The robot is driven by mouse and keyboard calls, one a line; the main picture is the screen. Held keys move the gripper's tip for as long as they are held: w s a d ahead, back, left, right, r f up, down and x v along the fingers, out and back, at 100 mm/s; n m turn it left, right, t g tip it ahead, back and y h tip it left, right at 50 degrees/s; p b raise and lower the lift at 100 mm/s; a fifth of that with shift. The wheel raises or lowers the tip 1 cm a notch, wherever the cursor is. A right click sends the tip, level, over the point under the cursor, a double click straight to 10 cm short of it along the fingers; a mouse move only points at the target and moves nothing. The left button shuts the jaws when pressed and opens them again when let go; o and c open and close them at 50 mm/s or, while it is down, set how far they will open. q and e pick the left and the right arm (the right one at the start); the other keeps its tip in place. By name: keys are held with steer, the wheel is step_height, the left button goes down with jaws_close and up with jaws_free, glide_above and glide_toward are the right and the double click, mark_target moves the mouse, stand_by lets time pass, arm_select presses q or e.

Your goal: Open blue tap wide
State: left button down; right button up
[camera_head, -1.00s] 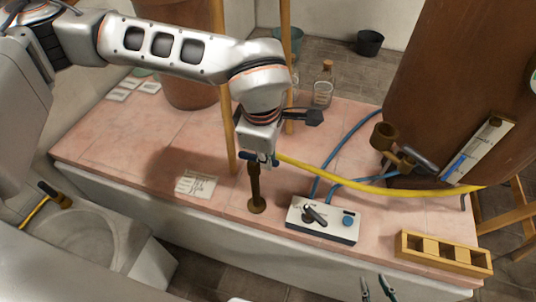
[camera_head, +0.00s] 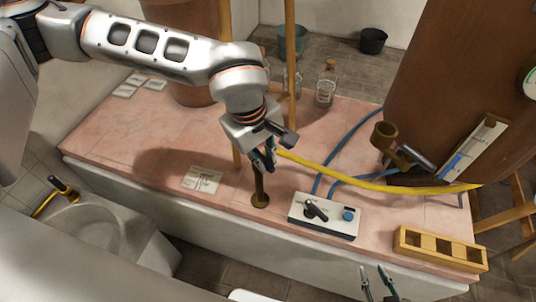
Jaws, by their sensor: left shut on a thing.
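A white control box (camera_head: 324,216) with a black knob and a blue button stands right of the post. A wooden rack (camera_head: 440,248) is further right. A paper card (camera_head: 202,179) lies left of the post. A large copper vessel (camera_head: 440,90) fills the right back.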

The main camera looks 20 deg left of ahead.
arm_select(q)
steer(key=shift+s+a+m+g+h+p, duration=0.15)
steer(key=shift+s+a+m+g+p, duration=0.25)
steer(key=shift+m, duration=1.15)
steer(key=shift+w+a+m+g+h+p, duration=0.15)
steer(key=shift+a+m+p, duration=0.3)
steer(key=shift+m, duration=1.15)
steer(key=shift+s+a+m+g+h+p, duration=0.1)
steer(key=shift+s+a+m+g+p, duration=0.35)
steer(key=shift+m, duration=1.1)
steer(key=shift+w+a, duration=0.15)
steer(key=c, duration=2)
jaws_free()
steer(key=r, duration=0.4)
steer(key=a+r, duration=0.1)
steer(key=r, duration=0.3)
steer(key=a+r, duration=0.1)
steer(key=r, duration=0.2)
steer(key=shift+a+r, duration=0.2)
steer(key=shift+r, duration=0.2)
